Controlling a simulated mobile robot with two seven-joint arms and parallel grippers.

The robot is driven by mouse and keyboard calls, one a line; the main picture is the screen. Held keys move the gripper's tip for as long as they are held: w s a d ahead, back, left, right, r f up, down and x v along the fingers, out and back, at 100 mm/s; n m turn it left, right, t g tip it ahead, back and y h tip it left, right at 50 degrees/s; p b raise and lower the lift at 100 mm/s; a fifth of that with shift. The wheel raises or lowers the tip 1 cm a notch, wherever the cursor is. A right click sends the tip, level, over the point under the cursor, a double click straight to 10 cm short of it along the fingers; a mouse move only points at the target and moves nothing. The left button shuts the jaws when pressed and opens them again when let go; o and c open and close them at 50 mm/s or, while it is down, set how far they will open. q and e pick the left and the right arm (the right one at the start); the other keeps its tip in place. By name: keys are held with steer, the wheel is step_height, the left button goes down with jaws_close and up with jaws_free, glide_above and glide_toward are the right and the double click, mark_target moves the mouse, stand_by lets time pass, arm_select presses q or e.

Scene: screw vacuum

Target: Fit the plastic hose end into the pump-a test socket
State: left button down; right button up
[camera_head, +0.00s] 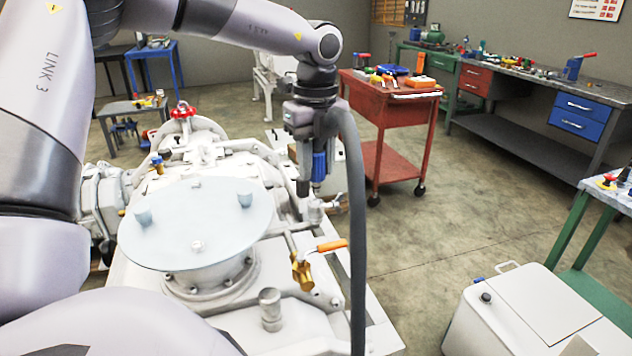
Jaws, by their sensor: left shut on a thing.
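My left gripper (312,178) points down above the right side of the pale pump machine (209,268). It is shut on the end of the grey plastic hose (357,240). The hose bends over at the gripper and hangs down past the bottom edge of the picture. A blue ribbed part (319,166) shows at the jaws; I cannot tell whether it belongs to the hose end. Just below is a small clear fitting (316,211) on the machine. A brass valve (302,272) with an orange lever (332,245) sits lower. I cannot tell which fitting is the pump-a test socket.
A large pale round disc (195,222) tops the machine to the left of the gripper. A red tool cart (385,135) stands behind. A white box (535,310) is at lower right. Workbenches line the back wall. The floor between them is clear.

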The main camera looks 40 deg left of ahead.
mark_target(316, 181)
arm_select(q)
step_height(316, 181, down, 4)
steer(key=shift+f, duration=0.15)
steer(key=c, duration=0.8)
jaws_free()
step_height(316, 181, up, 12)
steer(key=shift+r, duration=0.1)
